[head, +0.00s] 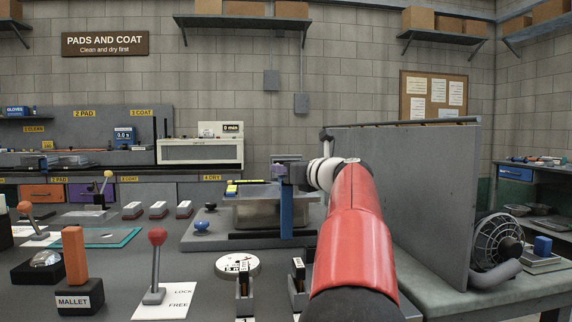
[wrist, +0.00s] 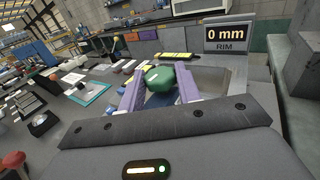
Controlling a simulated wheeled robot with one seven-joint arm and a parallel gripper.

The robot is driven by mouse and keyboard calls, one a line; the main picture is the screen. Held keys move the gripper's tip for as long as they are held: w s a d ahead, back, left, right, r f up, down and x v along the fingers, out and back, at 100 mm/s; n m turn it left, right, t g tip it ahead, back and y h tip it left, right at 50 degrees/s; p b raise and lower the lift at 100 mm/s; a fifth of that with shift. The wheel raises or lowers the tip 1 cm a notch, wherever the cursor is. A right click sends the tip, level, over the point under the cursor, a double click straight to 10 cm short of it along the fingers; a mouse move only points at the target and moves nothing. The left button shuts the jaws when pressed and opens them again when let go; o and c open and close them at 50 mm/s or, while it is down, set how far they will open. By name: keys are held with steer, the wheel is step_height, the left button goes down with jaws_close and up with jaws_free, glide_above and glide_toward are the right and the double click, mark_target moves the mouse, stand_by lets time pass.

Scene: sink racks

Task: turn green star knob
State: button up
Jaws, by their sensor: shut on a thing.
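The green star knob (wrist: 165,80) shows in the wrist view between the two purple fingers of my gripper (wrist: 160,88). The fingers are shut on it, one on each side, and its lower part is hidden. In the head view my gripper (head: 291,173) is over the clear-sided tank (head: 262,212), at the end of my red arm. I cannot make out the green knob in that view. A display reading "0 mm" above the word RIM (wrist: 229,37) stands just beyond the knob in the wrist view.
A tall grey panel (head: 405,195) stands close on the right of my arm. A red-ball lever (head: 157,238) by LOCK and FREE marks, a mallet (head: 75,255) and a blue knob (head: 202,226) stand on the left. A round dial (head: 237,266) lies in front.

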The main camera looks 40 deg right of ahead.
steer(key=n+y+p, duration=0.1)
steer(key=y, duration=0.1)
steer(key=n+y, duration=0.1)
steer(key=y, duration=0.1)
steer(key=shift+d+n+p, duration=0.3)
steer(key=shift+p, duration=0.1)
steer(key=shift+f+n+g+y, duration=0.1)
steer(key=shift+n+g+y, duration=0.9)
steer(key=shift+y, duration=0.9)
steer(key=shift+n, duration=0.4)
steer(key=o, duration=0.9)
steer(key=shift+o, duration=0.2)
